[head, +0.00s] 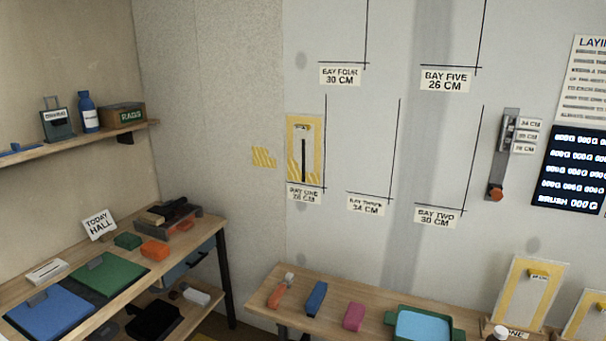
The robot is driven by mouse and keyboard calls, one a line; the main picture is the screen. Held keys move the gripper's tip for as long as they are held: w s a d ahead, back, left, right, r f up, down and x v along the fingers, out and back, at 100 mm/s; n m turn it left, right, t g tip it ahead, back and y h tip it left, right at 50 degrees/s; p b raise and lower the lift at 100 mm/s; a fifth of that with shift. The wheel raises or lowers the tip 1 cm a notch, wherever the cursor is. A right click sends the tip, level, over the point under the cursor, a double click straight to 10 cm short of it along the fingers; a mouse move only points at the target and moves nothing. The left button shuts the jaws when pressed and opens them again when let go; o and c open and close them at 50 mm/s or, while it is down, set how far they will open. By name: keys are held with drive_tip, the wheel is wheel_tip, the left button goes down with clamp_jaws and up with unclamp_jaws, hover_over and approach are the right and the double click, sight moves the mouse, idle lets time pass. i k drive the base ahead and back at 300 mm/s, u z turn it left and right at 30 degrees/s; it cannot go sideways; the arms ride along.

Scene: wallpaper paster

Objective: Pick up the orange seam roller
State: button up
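An orange tool (276,296) with a pale end pointing to the back lies on the wooden bench (262,274) at the bottom centre; it looks like the orange seam roller, though it is small in the picture. It lies apart from a blue tool (316,297) and a pink tool (353,316) to its right. Another orange item, a block (154,250), sits on the left table (205,237). My gripper is not in view, so its state and distance from the roller do not show.
A green tray (458,333) with light blue inside stands right of the pink tool. Yellow-framed boards (526,290) stand at the bench's right. The left table holds blue and green pads and a grey tray. A shelf (70,143) with bottle and boxes hangs on the left wall.

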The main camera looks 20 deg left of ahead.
sight(271, 304)
drive_tip(key=u, duration=0.45)
drive_tip(key=i, duration=0.45)
drive_tip(key=u, duration=1.5)
drive_tip(key=i, duration=0.85)
drive_tip(key=u, duration=0.95)
